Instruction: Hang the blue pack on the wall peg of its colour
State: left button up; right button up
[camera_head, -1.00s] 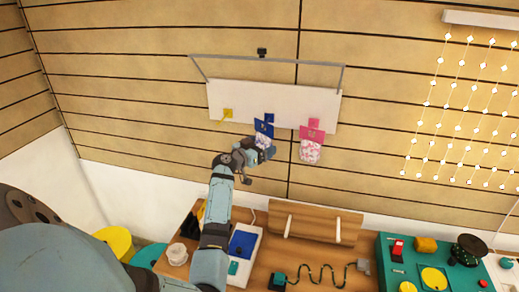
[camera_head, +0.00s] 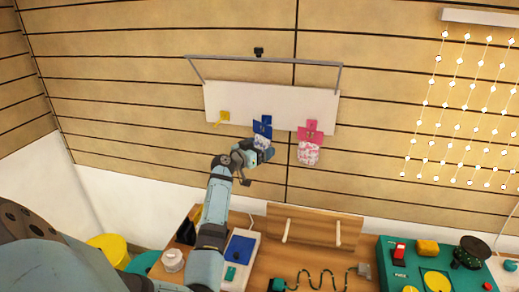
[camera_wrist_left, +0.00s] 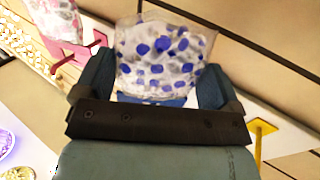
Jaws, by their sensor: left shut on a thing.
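The blue pack (camera_head: 262,129) has a blue header card over a clear bag with blue dots. It is at the white wall board, right in front of and just under the blue peg (camera_head: 266,119). I cannot tell whether the peg passes through its card. My left gripper (camera_head: 264,152) is shut on the pack's lower part. My right gripper is not in view.
A pink pack (camera_head: 308,150) hangs at the pink peg (camera_head: 311,126) close to the right. The yellow peg (camera_head: 224,116) on the left is empty. A grey rail (camera_head: 265,59) juts out above the board. The wooden bench (camera_head: 325,267) below holds several panels.

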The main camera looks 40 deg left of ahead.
pick_arm(q)
jog(key=o, duration=0.8)
jog(key=shift+c, duration=0.2)
